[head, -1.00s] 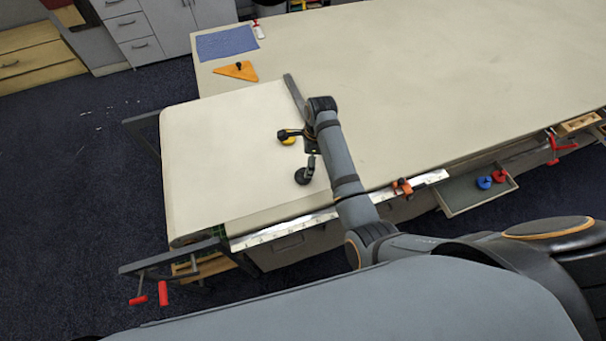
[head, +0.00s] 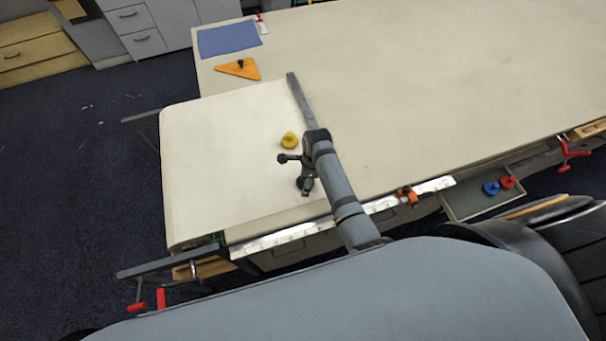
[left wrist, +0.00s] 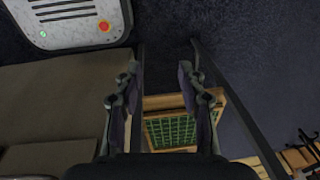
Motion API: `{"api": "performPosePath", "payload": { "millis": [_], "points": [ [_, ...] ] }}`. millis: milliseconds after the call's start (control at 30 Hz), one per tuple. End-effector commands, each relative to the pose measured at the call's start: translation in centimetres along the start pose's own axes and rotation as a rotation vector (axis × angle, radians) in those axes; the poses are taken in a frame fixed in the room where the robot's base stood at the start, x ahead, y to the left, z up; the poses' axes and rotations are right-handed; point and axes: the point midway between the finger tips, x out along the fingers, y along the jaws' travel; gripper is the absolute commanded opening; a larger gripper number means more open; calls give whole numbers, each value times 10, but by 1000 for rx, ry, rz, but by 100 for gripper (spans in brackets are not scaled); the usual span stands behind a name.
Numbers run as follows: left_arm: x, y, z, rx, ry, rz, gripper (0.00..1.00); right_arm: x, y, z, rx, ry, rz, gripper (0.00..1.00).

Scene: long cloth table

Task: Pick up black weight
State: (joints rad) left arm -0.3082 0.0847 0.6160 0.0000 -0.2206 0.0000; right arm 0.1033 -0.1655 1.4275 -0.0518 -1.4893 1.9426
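The black weight (head: 304,190) stands on the pale cloth table (head: 220,160), near its front edge in the head view. My right gripper (head: 306,180) is right over it and hides much of it. I cannot tell whether its fingers are open or shut, or whether they touch the weight. My left gripper (left wrist: 158,95) shows only in the left wrist view. Its two fingers are apart with nothing between them, above dark floor and a wooden box with a green grid.
A yellow weight (head: 289,140) stands just behind my right gripper. A grey bar (head: 301,100) lies beyond it. An orange triangle (head: 238,69) and a blue mat (head: 228,38) lie farther back. Blue (head: 491,188) and red (head: 507,182) weights sit in an open drawer. The table's left part is clear.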

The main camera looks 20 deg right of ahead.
Motion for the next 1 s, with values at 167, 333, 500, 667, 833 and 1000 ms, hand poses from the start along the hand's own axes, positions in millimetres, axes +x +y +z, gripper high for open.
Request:
{"api": "performPosePath", "payload": {
  "millis": [167,333,500,667,833,1000],
  "points": [
    [0,4,-10,-3,13,5,40,7,5,-3,4,0,-2,84],
    [0,5,-22,-4,31,6,40,6,4,-2,4,0,-1,77],
    [0,4,-6,-2,9,5,40,6,4,-2,4,0,-1,54],
    [0,4,2,-2,-4,5,40,7,5,-3,4,0,0,32],
    [1,4,-7,-2,9,4,40,7,4,-3,3,1,-1,9],
    [0,4,-12,-3,18,4,40,7,4,-3,3,1,-2,4]
  ]
}}
